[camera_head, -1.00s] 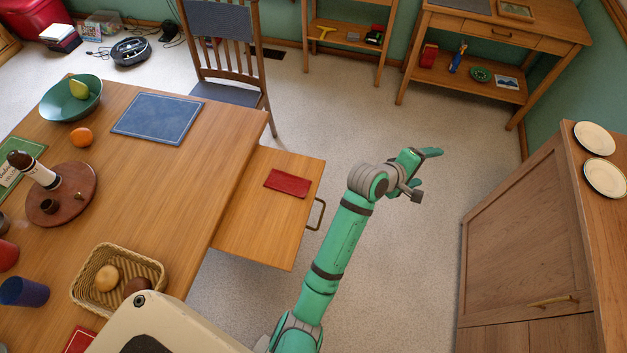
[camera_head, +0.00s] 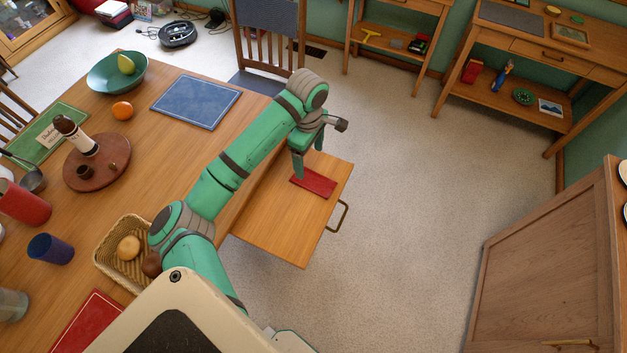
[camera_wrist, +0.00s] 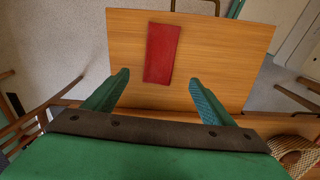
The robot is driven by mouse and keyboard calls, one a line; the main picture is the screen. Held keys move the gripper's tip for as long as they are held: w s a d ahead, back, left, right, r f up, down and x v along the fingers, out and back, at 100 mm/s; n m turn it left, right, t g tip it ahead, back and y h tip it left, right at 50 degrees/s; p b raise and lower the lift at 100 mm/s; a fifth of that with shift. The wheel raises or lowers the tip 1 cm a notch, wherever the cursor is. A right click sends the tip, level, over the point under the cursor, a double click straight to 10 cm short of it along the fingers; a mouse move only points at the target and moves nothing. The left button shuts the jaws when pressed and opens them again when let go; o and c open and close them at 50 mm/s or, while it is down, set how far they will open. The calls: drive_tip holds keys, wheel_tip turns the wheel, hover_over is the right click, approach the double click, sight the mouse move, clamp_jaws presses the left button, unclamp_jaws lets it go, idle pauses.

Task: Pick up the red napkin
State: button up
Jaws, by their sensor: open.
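The red napkin (camera_head: 314,183) lies flat and folded on a wooden pull-out leaf or drawer (camera_head: 283,225) with a metal handle, at the side of the table. In the wrist view the napkin (camera_wrist: 162,53) lies ahead of and between the two green fingers. My gripper (camera_head: 308,165) is open and empty above the leaf, pointing down, near the napkin's far-left end. In the wrist view my gripper (camera_wrist: 158,82) shows its fingers wide apart, not touching the napkin. My arm hides part of the table edge.
The table (camera_head: 180,145) holds a wicker basket (camera_head: 118,268), a blue placemat (camera_head: 195,101), a green bowl (camera_head: 117,73), an orange (camera_head: 122,111) and a round board (camera_head: 97,162). A chair (camera_head: 268,45) stands behind the leaf. Floor to the right is clear up to a cabinet (camera_head: 545,265).

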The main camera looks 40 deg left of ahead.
sight(308, 178)
drive_tip(key=f, duration=1)
drive_tip(key=shift+a+f, duration=0.25)
drive_tip(key=shift+f, duration=0.05)
drive_tip(key=c, duration=1.1)
